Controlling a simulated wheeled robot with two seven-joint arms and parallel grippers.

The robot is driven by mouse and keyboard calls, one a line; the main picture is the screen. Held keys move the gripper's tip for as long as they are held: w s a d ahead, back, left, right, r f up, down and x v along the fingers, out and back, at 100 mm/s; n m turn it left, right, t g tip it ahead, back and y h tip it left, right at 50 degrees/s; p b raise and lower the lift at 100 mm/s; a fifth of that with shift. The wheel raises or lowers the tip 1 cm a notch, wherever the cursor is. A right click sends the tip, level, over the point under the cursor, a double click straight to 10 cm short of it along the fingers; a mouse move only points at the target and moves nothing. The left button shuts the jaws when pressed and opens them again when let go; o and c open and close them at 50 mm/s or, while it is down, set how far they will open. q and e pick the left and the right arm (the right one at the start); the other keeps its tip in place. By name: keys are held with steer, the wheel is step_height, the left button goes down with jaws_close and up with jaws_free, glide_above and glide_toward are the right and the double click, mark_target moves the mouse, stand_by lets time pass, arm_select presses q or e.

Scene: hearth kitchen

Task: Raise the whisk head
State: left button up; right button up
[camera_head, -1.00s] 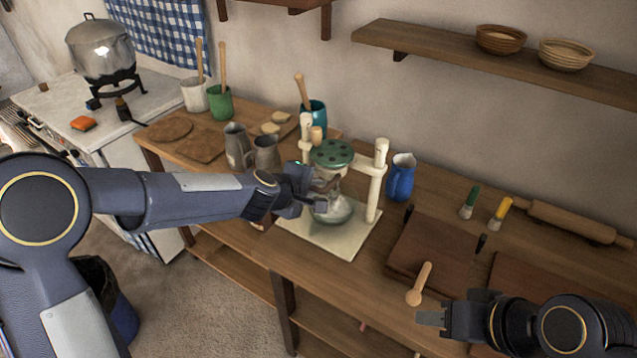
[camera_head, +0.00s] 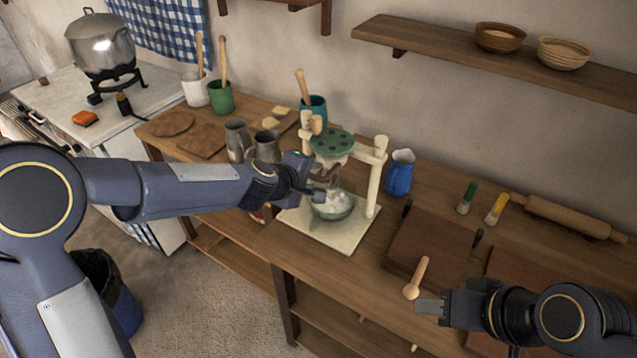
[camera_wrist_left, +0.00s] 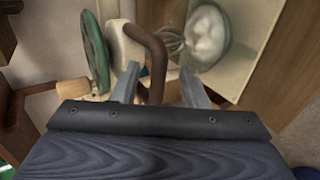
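The whisk head (camera_head: 332,145) has a green, holed top and a cream body, and sits between two cream posts on a stand. In the left wrist view the green disc (camera_wrist_left: 95,52), the brown bent handle (camera_wrist_left: 157,58) and the wire whisk (camera_wrist_left: 172,42) show. A bowl (camera_head: 333,207) with white contents is below the head. My left gripper (camera_head: 318,183) is at the front of the head. In the wrist view its fingers (camera_wrist_left: 158,82) are apart, with the handle between them and gaps beside it. My right gripper (camera_head: 430,307) is empty over the table's front; its finger gap is unclear.
The stand's pale base (camera_head: 345,240) rests on the wooden table. Metal jugs (camera_head: 266,147) stand to its left and a blue jug (camera_head: 399,173) to its right. A wooden spoon (camera_head: 417,278) and brown boards (camera_head: 430,243) lie right of the stand.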

arm_select(q)
steer(key=p+v, duration=0.1)
steer(key=v, duration=0.5)
steer(key=shift+s+r, duration=0.2)
steer(key=shift+a, duration=0.15)
